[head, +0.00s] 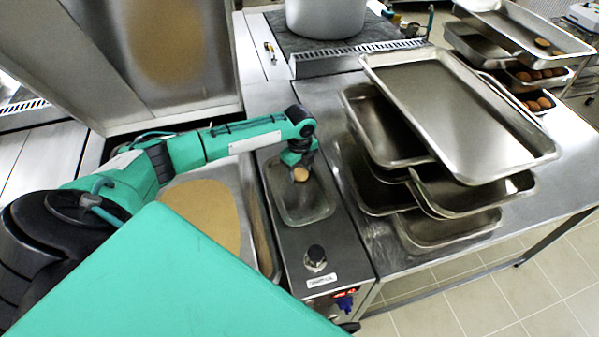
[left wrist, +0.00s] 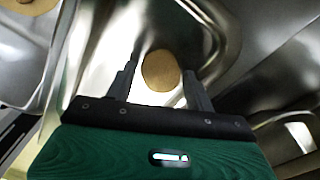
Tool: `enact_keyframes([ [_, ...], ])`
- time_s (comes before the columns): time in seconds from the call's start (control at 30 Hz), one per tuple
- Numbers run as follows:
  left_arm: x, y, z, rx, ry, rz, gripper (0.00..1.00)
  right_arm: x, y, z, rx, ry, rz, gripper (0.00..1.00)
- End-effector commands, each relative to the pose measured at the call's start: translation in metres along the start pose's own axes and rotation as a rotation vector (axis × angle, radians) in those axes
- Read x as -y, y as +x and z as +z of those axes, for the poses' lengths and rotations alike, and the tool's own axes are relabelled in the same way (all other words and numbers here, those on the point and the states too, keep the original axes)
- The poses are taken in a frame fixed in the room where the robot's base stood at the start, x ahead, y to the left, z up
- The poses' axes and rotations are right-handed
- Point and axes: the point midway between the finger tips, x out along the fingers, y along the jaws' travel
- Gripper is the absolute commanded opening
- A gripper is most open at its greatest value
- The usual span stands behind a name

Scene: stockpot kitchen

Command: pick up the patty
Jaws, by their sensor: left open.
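In the left wrist view the patty (left wrist: 161,70) lies between the two spread fingers of the left gripper (left wrist: 160,84), with a gap on each side. The left gripper is open, and I cannot tell exactly how high its fingertips are above the dish floor. My right gripper is in neither view.
Stacked metal trays (head: 455,110) stand on the steel table to the right. More trays with several brown round items (head: 540,74) are at the far right. A large pot (head: 325,15) stands at the back. A wide tan surface (head: 203,212) lies left of the dish, under my arm.

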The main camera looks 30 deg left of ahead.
Motion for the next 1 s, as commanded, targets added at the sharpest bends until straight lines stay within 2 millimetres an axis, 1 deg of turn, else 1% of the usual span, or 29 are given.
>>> enact_keyframes([
  [0.17, 0.000, 0.001, 0.000, 0.000, 0.000, 0.000, 0.54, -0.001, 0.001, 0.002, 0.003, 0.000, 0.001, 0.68],
  [0.27, 0.000, 0.001, 0.000, 0.000, 0.000, 0.000, 0.36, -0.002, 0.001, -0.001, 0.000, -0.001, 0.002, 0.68],
  [0.3, 0.000, 0.000, 0.000, 0.000, 0.000, 0.000, 0.28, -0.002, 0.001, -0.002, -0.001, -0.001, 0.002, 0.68],
  [0.33, 0.000, 0.000, 0.000, 0.000, 0.000, 0.000, 0.23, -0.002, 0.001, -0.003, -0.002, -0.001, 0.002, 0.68],
  [0.37, 0.000, 0.000, 0.000, 0.000, 0.000, 0.000, 0.20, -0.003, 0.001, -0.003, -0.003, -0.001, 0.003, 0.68],
  [0.63, 0.000, -0.001, 0.000, 0.000, 0.000, 0.000, 0.20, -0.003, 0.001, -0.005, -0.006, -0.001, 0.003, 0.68],
  [0.77, 0.001, -0.006, 0.000, 0.000, -0.001, -0.001, 0.20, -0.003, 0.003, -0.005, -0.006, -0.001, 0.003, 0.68],
  [0.87, 0.001, -0.016, 0.000, 0.001, -0.001, -0.003, 0.20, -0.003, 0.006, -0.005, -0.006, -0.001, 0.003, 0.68],
  [0.97, 0.001, -0.034, 0.001, 0.002, 0.000, -0.004, 0.20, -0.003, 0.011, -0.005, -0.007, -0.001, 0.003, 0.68],
  [1.0, 0.002, -0.043, 0.001, 0.001, 0.000, -0.005, 0.20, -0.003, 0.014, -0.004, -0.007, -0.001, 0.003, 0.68],
])
